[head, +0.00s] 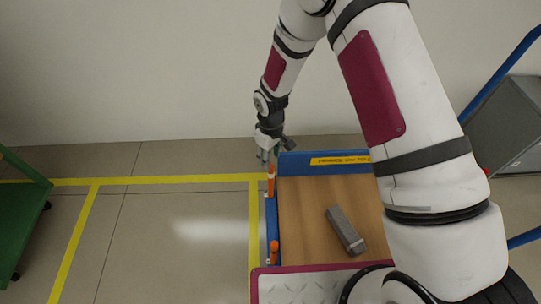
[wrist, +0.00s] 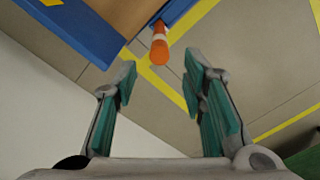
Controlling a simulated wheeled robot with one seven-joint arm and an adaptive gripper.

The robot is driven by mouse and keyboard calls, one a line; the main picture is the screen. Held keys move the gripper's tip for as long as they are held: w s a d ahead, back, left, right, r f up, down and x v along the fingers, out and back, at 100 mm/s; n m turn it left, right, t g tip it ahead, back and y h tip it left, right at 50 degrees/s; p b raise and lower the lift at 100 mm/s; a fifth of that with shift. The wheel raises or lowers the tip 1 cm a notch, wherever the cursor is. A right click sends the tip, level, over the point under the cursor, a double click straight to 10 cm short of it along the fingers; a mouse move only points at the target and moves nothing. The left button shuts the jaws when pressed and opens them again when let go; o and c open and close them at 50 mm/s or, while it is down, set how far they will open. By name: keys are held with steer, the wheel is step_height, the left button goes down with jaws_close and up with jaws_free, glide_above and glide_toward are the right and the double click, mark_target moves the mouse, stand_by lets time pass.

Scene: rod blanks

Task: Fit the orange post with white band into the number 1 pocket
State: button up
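An orange post with a white band (wrist: 159,50) shows in the wrist view, just beyond and between my fingertips, at the corner of the blue edging. In the head view an orange post (head: 270,186) stands at the left blue edge, just below my gripper (head: 266,160). A second orange post (head: 274,249) stands further down that edge; its band is too small to make out clearly. My gripper, also in the wrist view (wrist: 160,72), is open with nothing between its teal pads. I cannot make out a number 1 pocket in either view.
A wooden board (head: 310,205) with blue edging (head: 300,160) carries a grey bar (head: 345,229) lying loose. A yellow label (head: 340,160) is on the far edge. A green cart (head: 22,215) stands far left, a grey box (head: 508,125) right. Floor left of the board is clear.

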step_height(320, 180, up, 13)
steer(key=p, duration=0.4)
steer(key=shift+p, duration=0.3)
steer(key=shift+r, duration=0.15)
steer(key=s+d+r+m, duration=0.1)
steer(key=s+d+r, duration=0.25)
steer(key=r, duration=0.45)
steer(key=s+d+r+m+h, duration=0.1)
steer(key=s+d+r+m, duration=0.2)
steer(key=r, duration=0.4)
steer(key=s+d+r, duration=0.4)
steer(key=d+r, duration=0.1)
steer(key=r, duration=0.3)
steer(key=s+d+r+m, duration=0.1)
steer(key=s+r, duration=0.1)
steer(key=s, duration=0.6)
steer(key=s+d+r+m, duration=0.2)
steer(key=s+r, duration=0.1)
steer(key=s, duration=0.6)
steer(key=s+d+r+m+y, duration=0.1)
steer(key=s+d+r+m, duration=0.1)
steer(key=s, duration=0.7)
steer(key=shift+r, duration=0.4)
steer(key=shift+w+d, duration=0.1)
